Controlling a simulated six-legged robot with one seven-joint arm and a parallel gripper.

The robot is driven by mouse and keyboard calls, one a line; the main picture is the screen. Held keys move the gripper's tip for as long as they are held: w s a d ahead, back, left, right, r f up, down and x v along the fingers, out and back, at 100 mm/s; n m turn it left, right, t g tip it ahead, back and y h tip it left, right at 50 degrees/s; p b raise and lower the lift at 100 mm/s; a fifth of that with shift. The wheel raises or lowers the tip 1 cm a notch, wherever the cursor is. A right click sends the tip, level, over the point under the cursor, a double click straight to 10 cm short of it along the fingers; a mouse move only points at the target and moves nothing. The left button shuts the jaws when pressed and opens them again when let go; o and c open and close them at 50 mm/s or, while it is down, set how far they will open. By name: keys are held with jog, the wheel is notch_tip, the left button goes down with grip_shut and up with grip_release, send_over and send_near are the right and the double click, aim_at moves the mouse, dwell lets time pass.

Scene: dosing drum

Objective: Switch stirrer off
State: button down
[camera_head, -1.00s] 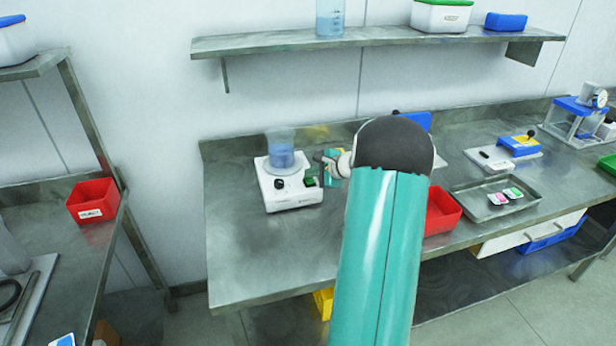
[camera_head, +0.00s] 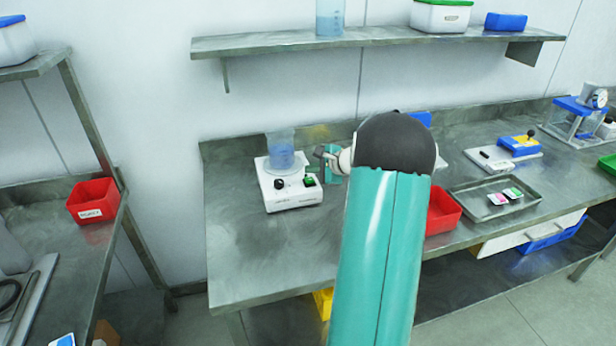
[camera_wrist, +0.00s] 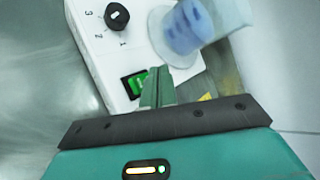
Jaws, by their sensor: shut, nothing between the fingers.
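The white stirrer (camera_head: 290,194) stands on the steel bench with a beaker of blue liquid (camera_head: 281,152) on top. In the wrist view the stirrer (camera_wrist: 105,45) shows a black dial (camera_wrist: 117,17) with numbers beside it and a green rocker switch (camera_wrist: 133,84). The switch also shows in the head view (camera_head: 310,180), at the stirrer's right front. My gripper (camera_wrist: 157,73) is shut and empty, its fingertips just beside the switch. Whether they touch it I cannot tell. In the head view my gripper (camera_head: 321,153) is near the stirrer's right side, partly behind my arm.
A red bin (camera_head: 441,210) and a steel tray (camera_head: 497,198) with small packs lie right of my arm. A shelf (camera_head: 375,40) hangs above the bench. The bench (camera_head: 262,250) in front of the stirrer is clear.

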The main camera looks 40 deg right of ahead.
jog(key=r, duration=0.3)
jog(key=s+r, duration=0.1)
jog(key=shift+a+r, duration=0.3)
jog(key=shift+r, duration=0.1)
jog(key=shift+s, duration=0.2)
dwell(0.4)
